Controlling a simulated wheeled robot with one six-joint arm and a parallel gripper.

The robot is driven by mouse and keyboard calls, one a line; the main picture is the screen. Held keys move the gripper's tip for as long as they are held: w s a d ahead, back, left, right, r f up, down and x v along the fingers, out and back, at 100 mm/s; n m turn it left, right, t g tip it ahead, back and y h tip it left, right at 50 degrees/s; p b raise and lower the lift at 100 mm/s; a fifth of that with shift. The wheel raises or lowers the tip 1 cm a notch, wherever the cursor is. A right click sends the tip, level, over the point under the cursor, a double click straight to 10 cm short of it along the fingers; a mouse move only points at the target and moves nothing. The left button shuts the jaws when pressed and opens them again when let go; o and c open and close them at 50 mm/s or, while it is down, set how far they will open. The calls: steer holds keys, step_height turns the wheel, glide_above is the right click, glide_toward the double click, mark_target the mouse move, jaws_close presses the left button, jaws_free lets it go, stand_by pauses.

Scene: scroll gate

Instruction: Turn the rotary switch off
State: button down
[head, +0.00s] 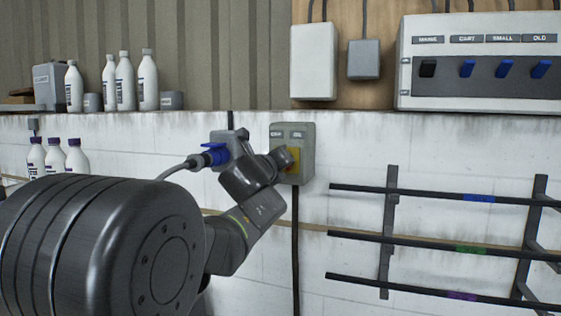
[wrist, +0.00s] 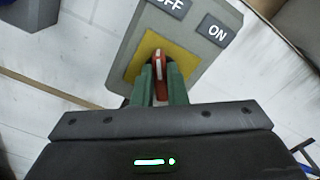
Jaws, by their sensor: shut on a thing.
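The rotary switch is a grey box (head: 306,148) on the white wall, with a yellow plate and two small labels on top. The wrist view shows the OFF and ON labels, the yellow plate (wrist: 182,67) and a red knob (wrist: 158,62). My gripper (wrist: 158,80) has its green fingers closed on the knob's two sides. The knob points up in that picture, more towards the OFF label than the ON label. In the head view my gripper (head: 283,158) is against the yellow plate and hides the knob.
A grey socket with a blue plug (head: 215,154) and cable sits just left of the switch. A panel with several breaker levers (head: 480,70) is at upper right. Black rails (head: 440,243) stick out at lower right. Bottles (head: 124,82) stand on the ledge at left.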

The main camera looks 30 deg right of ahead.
steer(key=shift+n, duration=0.7)
steer(key=c, duration=1.5)
jaws_free()
steer(key=shift+o, duration=0.2)
steer(key=shift+a, duration=0.1)
steer(key=v, duration=1.3)
steer(key=shift+s+a+p, duration=0.2)
steer(key=shift+a+p, duration=0.1)
steer(key=shift+p, duration=0.05)
steer(key=shift+w+d, duration=0.1)
steer(key=shift+d, duration=0.05)
